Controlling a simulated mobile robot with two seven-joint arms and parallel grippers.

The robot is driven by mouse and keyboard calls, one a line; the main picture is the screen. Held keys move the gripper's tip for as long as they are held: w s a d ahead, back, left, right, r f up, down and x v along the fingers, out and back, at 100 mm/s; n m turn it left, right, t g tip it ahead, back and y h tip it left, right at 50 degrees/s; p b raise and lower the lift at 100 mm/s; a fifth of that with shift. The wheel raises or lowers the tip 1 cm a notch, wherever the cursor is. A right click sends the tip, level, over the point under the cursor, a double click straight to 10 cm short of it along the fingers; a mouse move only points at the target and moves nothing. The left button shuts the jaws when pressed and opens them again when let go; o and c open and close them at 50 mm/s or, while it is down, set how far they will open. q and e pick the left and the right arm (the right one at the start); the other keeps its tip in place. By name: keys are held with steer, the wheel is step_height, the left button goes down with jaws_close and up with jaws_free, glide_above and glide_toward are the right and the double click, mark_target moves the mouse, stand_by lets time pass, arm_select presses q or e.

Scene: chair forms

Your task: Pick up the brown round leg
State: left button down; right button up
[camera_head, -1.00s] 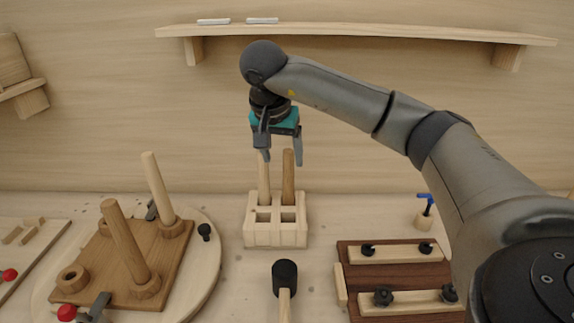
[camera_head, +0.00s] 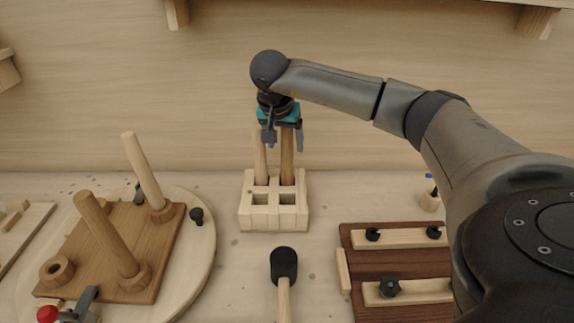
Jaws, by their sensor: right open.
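The brown round leg (camera_head: 287,160) stands upright in the back right slot of a pale wooden holder (camera_head: 273,221). A lighter round leg (camera_head: 260,155) stands in the slot to its left. My right gripper (camera_head: 285,145) is open, pointing down, with its fingers at the tops of the legs. The brown leg's top shows between the two fingers, and the gripper hides its upper end. I cannot tell whether a finger touches either leg. My left gripper is out of view.
A brown seat board (camera_head: 95,250) with two tilted legs lies on a round wooden disc (camera_head: 207,255) at the left. A black-headed mallet (camera_head: 284,264) lies in front of the holder. A dark clamped board (camera_head: 405,244) lies at the right.

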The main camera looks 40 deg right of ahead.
mark_target(287, 152)
steer(key=shift+x, duration=2.7)
steer(key=shift+w+d+r, duration=0.1)
jaws_close()
